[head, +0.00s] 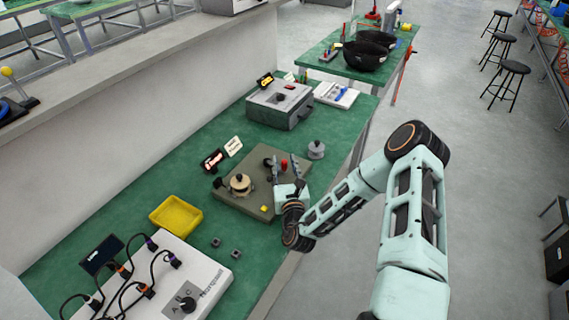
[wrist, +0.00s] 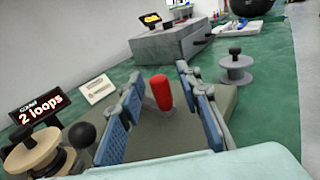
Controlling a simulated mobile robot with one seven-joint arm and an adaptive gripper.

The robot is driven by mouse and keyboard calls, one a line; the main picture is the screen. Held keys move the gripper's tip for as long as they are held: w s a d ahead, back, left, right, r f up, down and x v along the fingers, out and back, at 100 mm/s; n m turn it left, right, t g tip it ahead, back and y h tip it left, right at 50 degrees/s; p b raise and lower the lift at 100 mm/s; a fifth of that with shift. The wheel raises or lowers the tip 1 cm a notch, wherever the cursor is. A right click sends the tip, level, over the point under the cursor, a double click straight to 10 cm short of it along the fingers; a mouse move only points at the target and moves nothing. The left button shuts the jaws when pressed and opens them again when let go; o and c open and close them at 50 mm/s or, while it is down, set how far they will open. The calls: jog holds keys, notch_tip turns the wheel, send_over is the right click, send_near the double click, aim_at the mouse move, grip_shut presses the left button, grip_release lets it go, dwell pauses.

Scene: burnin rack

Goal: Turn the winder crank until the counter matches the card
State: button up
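The winder is a flat grey-brown base (head: 250,193) on the green bench. A tan spool (head: 240,184) stands at its left and also shows in the wrist view (wrist: 36,150). A black counter display (head: 213,160) behind it reads "2 loops" in the wrist view (wrist: 41,112). The white card (head: 234,146) stands beside the counter, also in the wrist view (wrist: 97,89); its writing is too small to read. The crank's red handle (wrist: 161,93) stands upright. My gripper (head: 286,166) is open, its blue-padded fingers either side of the handle, with gaps visible.
A grey spool (head: 316,150) stands at the base's far right corner. A grey box (head: 280,106) is behind. A yellow tray (head: 176,214) and a white instrument with cables (head: 205,285) are in front. A small yellow block (head: 264,209) sits near the base's front edge.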

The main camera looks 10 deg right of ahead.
jog(key=s, duration=1.2)
jog(key=shift+c, duration=0.3)
